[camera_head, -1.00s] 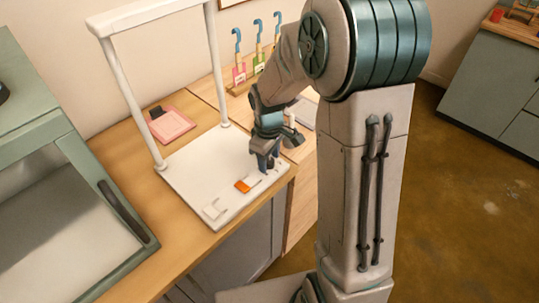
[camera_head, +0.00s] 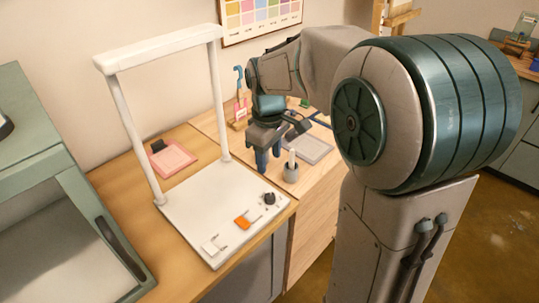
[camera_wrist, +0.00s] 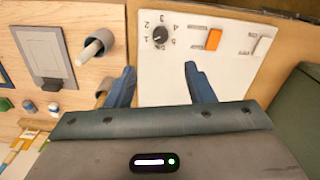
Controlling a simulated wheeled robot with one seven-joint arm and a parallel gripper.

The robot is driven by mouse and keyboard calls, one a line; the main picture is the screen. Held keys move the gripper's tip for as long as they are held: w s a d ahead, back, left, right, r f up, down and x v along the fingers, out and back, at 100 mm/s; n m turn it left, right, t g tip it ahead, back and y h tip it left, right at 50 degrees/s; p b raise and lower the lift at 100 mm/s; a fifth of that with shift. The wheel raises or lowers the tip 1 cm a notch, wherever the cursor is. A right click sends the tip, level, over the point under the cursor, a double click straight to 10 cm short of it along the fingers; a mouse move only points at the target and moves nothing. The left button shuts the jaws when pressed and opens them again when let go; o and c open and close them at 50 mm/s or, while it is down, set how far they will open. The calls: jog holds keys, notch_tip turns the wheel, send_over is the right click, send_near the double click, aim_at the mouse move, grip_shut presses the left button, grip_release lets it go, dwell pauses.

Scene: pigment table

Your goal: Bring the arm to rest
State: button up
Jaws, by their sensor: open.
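My gripper (camera_head: 268,162) is open and empty, raised over the back right part of the white stand base (camera_head: 200,212) in the head view. Its two blue fingers also show in the wrist view (camera_wrist: 159,72), apart, with nothing between them. The base carries a dark knob (camera_head: 269,198), an orange switch (camera_head: 242,222) and a white switch (camera_head: 214,246). In the wrist view the dark knob (camera_wrist: 160,36), ringed by numbers, lies beyond the fingers, clear of them, as does the orange switch (camera_wrist: 213,39).
A white upright frame (camera_head: 135,130) rises from the base. A grey cup with a white rod (camera_head: 291,172) stands close to the right of my gripper. A green cabinet (camera_head: 40,170) stands left.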

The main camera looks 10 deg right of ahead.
dwell(0.4)
jog(key=s+d+m+t, duration=0.2)
jog(key=s+m, duration=0.6)
jog(key=s, duration=0.9)
jog(key=shift+s+d+f+m+t, duration=0.15)
jog(key=shift+d+f+m+t, duration=0.05)
jog(key=shift+d+m+t, duration=0.25)
